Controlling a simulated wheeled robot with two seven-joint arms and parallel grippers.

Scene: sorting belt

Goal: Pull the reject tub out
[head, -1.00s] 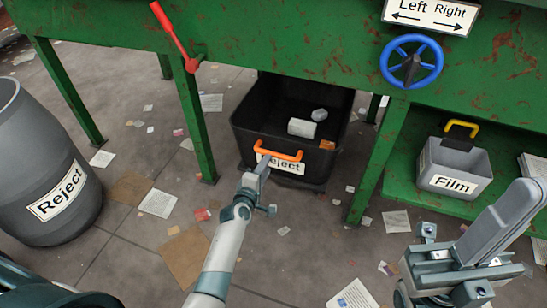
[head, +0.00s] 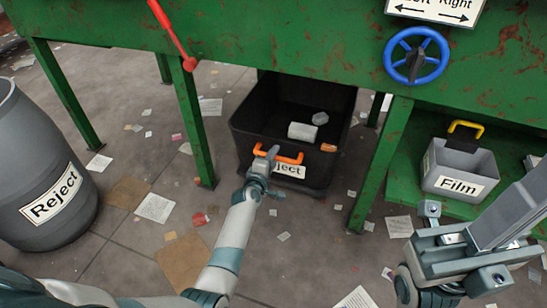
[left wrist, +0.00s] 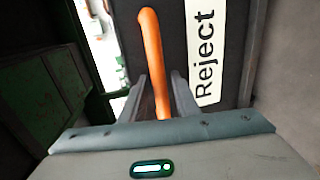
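The reject tub (head: 243,146) is a black open bin on the floor under the green machine. Its front carries an orange handle (head: 290,160) and a white label, partly covered by my left gripper in the head view. My left gripper (head: 271,154) is at the left part of the handle. In the left wrist view the orange handle (left wrist: 151,45) runs between the two fingers (left wrist: 162,85), which stand apart on either side of it; the Reject label (left wrist: 205,55) is to the right. My right gripper (head: 490,225) is raised at the lower right, its fingers' gap unclear.
A grey Reject barrel (head: 35,170) stands at the left. Green machine legs (head: 193,125) flank the tub. A Film bin (head: 460,170) sits on a green shelf at right. A red lever (head: 170,30) and blue wheel (head: 416,55) are above. Littered floor in front is open.

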